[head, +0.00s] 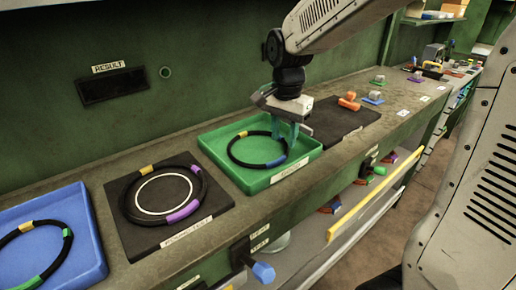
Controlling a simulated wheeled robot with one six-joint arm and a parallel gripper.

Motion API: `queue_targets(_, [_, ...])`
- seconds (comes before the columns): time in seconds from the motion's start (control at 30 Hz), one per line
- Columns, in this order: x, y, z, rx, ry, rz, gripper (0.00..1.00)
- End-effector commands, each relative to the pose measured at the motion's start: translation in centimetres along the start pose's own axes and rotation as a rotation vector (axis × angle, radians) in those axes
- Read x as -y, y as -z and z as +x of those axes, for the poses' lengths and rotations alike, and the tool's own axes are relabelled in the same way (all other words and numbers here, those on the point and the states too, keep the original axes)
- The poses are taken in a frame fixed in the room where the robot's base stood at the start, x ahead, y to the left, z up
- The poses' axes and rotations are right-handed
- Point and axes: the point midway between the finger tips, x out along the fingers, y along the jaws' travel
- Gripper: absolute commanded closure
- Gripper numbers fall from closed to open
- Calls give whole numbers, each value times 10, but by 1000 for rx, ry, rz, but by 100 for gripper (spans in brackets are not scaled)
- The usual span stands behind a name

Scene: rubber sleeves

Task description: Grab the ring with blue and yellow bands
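The black ring with blue and yellow bands (233,157) lies in the green tray (262,183). Its yellow band is at the back left and its blue band at the front right. My gripper (286,143) points down over the right side of this ring, inside the tray. Its two teal fingers stand apart, with a gap between them. The fingertips are close to the ring's right edge and hide a little of it. I cannot tell whether they touch it.
A black mat (139,239) holds a ring with yellow and purple bands (128,200). A blue tray (87,257) holds a ring with yellow and green bands (17,282). A dark mat (345,118) with an orange part (349,101) lies right of the green tray. A wall stands behind.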

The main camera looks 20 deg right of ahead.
Motion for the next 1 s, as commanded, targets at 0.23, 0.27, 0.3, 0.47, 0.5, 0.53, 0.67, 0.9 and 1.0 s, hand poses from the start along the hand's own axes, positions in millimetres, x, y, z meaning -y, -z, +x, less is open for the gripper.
queue_targets(0.23, [-2, 2, 34, 2, -3, -1, 65])
queue_targets(0.27, [-2, 2, 39, 2, -3, -2, 65])
queue_targets(0.3, [-2, 2, 45, 3, -4, -2, 65])
queue_targets(0.47, [-1, 2, 57, 0, -1, -3, 65])
queue_targets(0.5, [-1, 2, 58, 0, 0, -3, 65])
queue_targets(0.53, [-1, 2, 58, 0, 0, -3, 65])
queue_targets(0.67, [-1, 2, 58, 0, 0, -3, 65])
queue_targets(0.9, [-1, 2, 58, 0, 0, -3, 100])
queue_targets(1.0, [-1, 2, 58, 0, 1, -3, 100])
